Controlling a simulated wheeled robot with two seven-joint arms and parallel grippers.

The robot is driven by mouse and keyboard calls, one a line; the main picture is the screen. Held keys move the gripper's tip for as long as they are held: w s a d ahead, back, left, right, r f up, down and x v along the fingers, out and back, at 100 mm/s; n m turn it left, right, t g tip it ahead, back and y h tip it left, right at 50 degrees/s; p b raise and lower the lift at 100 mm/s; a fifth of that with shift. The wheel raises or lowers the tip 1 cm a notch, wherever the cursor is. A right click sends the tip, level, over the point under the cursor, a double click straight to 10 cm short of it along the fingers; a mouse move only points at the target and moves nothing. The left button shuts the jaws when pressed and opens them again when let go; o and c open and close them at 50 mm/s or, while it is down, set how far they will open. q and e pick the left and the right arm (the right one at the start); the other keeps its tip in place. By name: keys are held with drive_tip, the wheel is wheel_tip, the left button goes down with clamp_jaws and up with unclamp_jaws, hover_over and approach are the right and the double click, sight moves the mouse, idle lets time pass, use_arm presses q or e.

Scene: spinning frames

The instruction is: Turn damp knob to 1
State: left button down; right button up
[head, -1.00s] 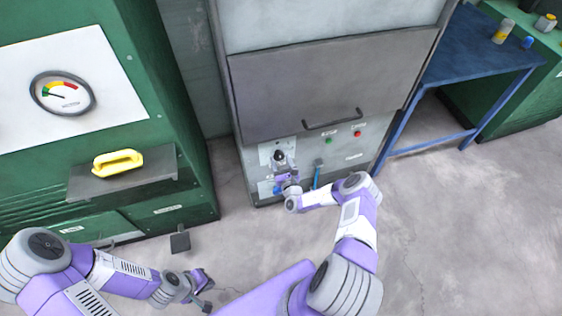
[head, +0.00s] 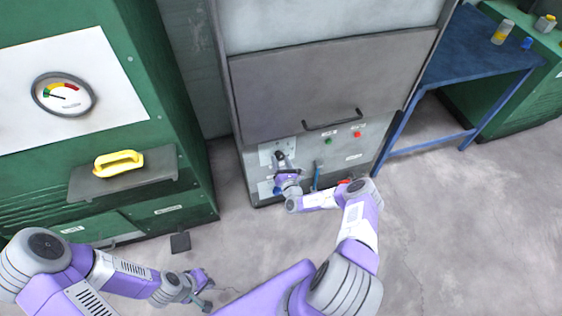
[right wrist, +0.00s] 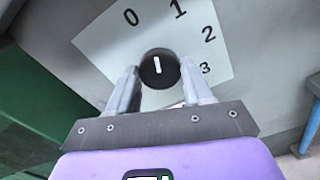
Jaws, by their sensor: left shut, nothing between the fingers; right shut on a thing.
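The damp knob is a round black knob (right wrist: 157,68) with a white mark, on a white plate (right wrist: 90,40) numbered 0 to 3 in the right wrist view. Its mark points up, between 0 and 1. In the head view the knob (head: 279,155) sits on the grey cabinet's lower left panel, partly covered by my gripper. My right gripper (right wrist: 160,88) is shut on the knob, one finger on each side; it also shows in the head view (head: 284,168). My left gripper (head: 207,281) is shut and empty, low over the floor at the left.
The grey cabinet has a dark door (head: 330,85) with a handle (head: 333,121). Beside the knob are a blue upright lever (head: 316,176) and green and red buttons. A green machine with a shelf (head: 125,178) and yellow handle stands left; a blue table (head: 470,55) stands right.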

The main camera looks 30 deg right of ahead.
drive_tip(key=shift+m, duration=2.3)
drive_tip(key=o, duration=1)
drive_tip(key=shift+o, duration=0.2)
drive_tip(key=p+v, duration=0.2)
drive_tip(key=v, duration=0.5)
drive_tip(key=shift+s+p, duration=0.3)
drive_tip(key=shift+s, duration=0.05)
drive_tip(key=shift+a, duration=0.15)
